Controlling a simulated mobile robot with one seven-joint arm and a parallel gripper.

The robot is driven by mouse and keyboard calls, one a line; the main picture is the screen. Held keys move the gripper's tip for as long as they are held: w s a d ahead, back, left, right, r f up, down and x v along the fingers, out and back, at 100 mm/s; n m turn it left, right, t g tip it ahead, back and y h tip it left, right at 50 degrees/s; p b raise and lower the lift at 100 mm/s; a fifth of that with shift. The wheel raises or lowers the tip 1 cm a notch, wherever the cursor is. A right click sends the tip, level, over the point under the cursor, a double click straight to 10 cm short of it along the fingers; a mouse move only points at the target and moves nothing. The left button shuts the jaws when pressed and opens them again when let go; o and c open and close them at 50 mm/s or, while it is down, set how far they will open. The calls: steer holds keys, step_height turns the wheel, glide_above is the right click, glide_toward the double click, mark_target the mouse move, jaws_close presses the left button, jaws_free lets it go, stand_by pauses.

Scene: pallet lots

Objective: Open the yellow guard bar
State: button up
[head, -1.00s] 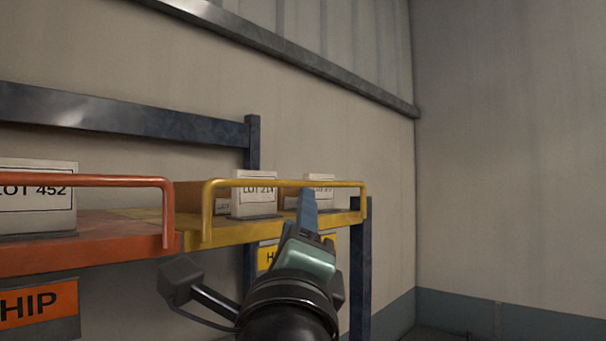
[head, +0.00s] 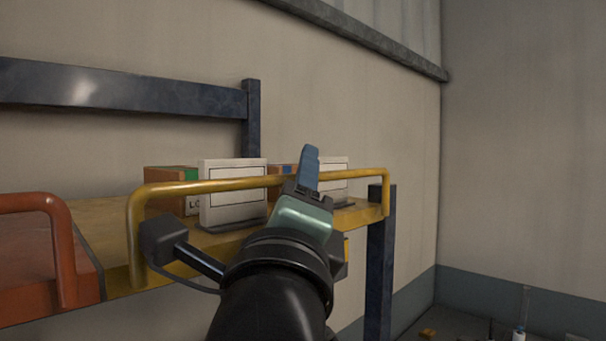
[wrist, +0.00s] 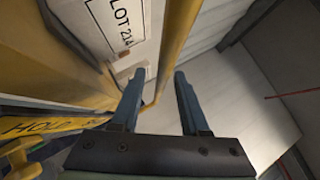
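The yellow guard bar (head: 220,186) runs along the front of the yellow shelf bay in the head view, with both ends bent down to the shelf edge. My gripper (head: 310,152) is at the bar, right of its middle, and its fingers overlap the bar there. In the wrist view the two fingers (wrist: 159,73) are apart. The bar (wrist: 178,35) runs down between the fingertips in that view; I cannot tell whether either finger touches it.
A white lot card (head: 232,176) and brown boxes (head: 168,178) stand behind the bar. An orange bar (head: 62,235) is on the left. A dark blue post (head: 381,265) stands at the right end. Small items lie on the floor at lower right.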

steer(key=shift+s, duration=0.2)
steer(key=shift+c, duration=1)
steer(key=shift+w, duration=0.15)
jaws_close()
